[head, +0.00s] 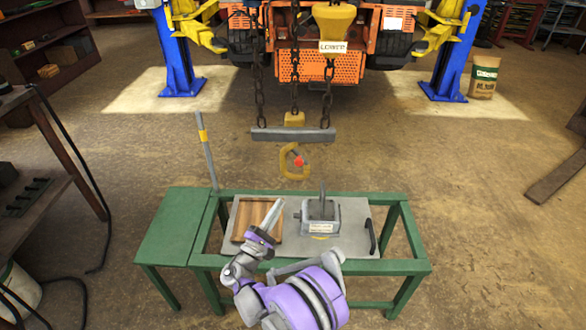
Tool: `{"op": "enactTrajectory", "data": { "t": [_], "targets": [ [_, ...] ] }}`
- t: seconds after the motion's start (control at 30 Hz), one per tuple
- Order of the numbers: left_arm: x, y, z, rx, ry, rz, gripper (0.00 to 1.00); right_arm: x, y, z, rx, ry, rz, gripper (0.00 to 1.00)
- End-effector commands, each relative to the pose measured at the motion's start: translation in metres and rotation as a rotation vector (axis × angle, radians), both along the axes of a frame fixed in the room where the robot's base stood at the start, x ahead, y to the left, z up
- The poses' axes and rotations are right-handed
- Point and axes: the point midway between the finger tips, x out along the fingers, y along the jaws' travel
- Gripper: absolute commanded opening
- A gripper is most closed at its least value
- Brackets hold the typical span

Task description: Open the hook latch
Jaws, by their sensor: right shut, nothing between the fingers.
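The yellow hook (288,164) hangs below a grey spreader bar (293,135), above the far side of the green bench. A small red-orange part (298,161) shows at its opening and looks like the latch; its exact position is too small to tell. My right gripper (273,214) is shut and empty, its fingers pointing up and away over the wooden tray. It is below and nearer than the hook, apart from it. My left gripper is not in view.
A green bench (170,228) carries a grey plate with a wooden tray (262,228), a metal box (321,216) with an upright rod and a black handle (371,236). Chains (327,95) hang from above. An orange mower (320,66) stands behind between blue lift posts (177,60).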

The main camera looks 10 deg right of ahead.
Motion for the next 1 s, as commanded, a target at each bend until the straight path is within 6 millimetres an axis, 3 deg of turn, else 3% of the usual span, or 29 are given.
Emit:
{"op": "enactTrajectory", "data": {
  "t": [0.47,1.0],
  "targets": [
    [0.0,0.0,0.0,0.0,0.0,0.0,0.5,0.005,-0.004,0.003,-0.005,-0.002,0.0,0.0],
    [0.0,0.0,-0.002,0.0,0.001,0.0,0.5,0.075,-0.071,0.038,-0.005,-0.002,-0.001,0.0]
  ]
}}
